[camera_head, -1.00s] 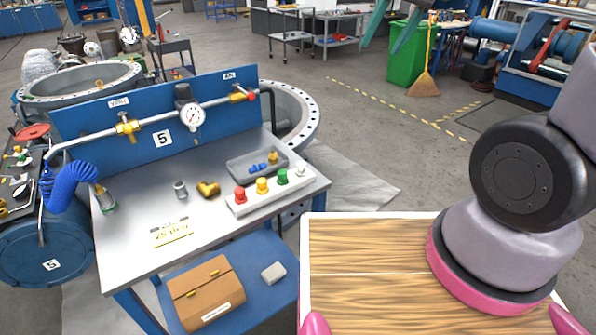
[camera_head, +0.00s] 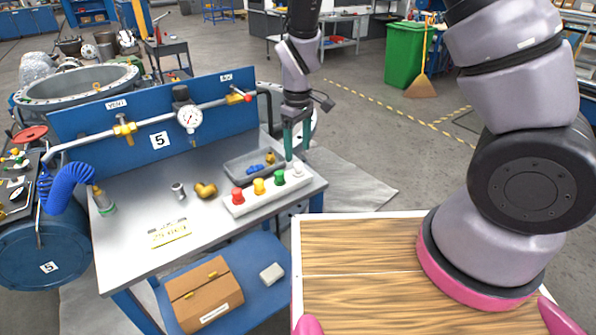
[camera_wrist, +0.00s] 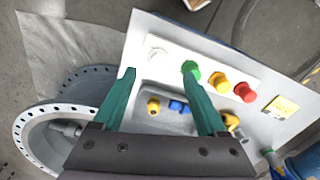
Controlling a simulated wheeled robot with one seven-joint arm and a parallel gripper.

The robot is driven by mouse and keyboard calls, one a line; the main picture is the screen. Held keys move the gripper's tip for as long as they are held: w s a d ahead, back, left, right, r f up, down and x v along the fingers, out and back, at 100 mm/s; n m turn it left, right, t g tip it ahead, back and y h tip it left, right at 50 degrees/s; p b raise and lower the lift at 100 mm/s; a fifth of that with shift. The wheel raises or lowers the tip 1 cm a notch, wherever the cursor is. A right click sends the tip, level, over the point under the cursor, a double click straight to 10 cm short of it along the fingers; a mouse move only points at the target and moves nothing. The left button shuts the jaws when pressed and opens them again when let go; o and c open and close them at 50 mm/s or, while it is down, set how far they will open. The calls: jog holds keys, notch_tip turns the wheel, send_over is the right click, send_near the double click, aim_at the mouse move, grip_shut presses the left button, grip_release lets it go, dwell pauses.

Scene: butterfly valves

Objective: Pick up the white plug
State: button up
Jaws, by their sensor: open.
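The white plug (camera_head: 298,171) stands at the right end of a white block (camera_head: 245,203), in a row with a green plug (camera_head: 280,177), a yellow plug (camera_head: 259,186) and a red plug (camera_head: 237,196). My gripper (camera_head: 297,152), with green fingers, points down just above the white plug. In the wrist view, my gripper (camera_wrist: 160,72) is open and empty. The white plug (camera_wrist: 158,55) shows beyond and between the fingertips. The right fingertip appears close to the green plug (camera_wrist: 190,69); the depth gap is unclear.
A grey tray (camera_head: 232,172) with blue and brass pieces lies beside the block. A blue panel with a pipe, a gauge (camera_head: 189,119) and valves rises behind. A brass elbow (camera_head: 205,190) and a small metal fitting (camera_head: 178,190) lie on the bench.

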aim_at(299, 164)
notch_tip(299, 164, down, 6)
jog(key=shift+w+d+f, duration=0.1)
jog(key=shift+f, duration=0.15)
grip_shut()
dwell(0.3)
